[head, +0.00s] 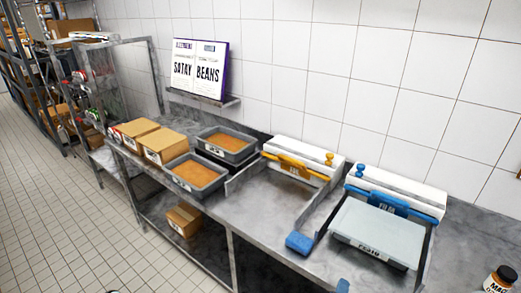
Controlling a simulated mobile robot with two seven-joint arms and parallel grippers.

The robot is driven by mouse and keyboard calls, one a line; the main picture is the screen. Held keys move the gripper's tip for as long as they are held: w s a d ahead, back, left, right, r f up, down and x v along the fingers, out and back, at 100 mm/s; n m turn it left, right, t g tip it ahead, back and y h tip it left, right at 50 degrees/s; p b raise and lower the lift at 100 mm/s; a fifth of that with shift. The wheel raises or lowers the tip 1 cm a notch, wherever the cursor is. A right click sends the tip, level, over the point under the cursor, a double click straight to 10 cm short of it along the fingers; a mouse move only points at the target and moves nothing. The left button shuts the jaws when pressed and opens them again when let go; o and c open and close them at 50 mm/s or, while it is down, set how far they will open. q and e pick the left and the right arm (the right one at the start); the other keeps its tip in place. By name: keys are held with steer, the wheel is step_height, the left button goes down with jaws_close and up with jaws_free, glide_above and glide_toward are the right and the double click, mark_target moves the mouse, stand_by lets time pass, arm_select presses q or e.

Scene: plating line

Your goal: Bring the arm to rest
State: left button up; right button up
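Neither my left gripper nor my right gripper can be made out in the head view, and no arm clearly shows. The steel worktable (252,208) runs along the tiled wall. On it, toward the right, a grey lidded tray (375,234) sits in front of a white film dispenser (398,190) with blue fittings. To its left is a second white dispenser (304,156) with orange fittings, with a bare steel bay in front of it.
Two grey pans with orange-brown contents (196,176) (228,142) and cardboard boxes (163,144) stand on the left. A blue block (299,243) lies near the front edge. A jar (500,280) is at bottom right. A sign (200,68) stands on a wall shelf. Tiled floor is clear at left.

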steer(key=s+a+f+m+g+y, duration=0.1)
steer(key=s+f+m+g+y, duration=0.15)
steer(key=f, duration=0.75)
steer(key=s+f+m+g+y, duration=0.2)
steer(key=f+g, duration=0.1)
steer(key=f, duration=0.7)
steer(key=s+a+f+m+g+y, duration=0.3)
steer(key=s+f, duration=0.3)
steer(key=s, duration=0.2)
steer(key=s+a+f+m+g+y, duration=0.3)
steer(key=s+f+m, duration=0.3)
steer(key=s, duration=0.3)
steer(key=shift+s+a+f+g, duration=0.15)
steer(key=shift+f+g, duration=0.6)
steer(key=shift+f, duration=0.05)
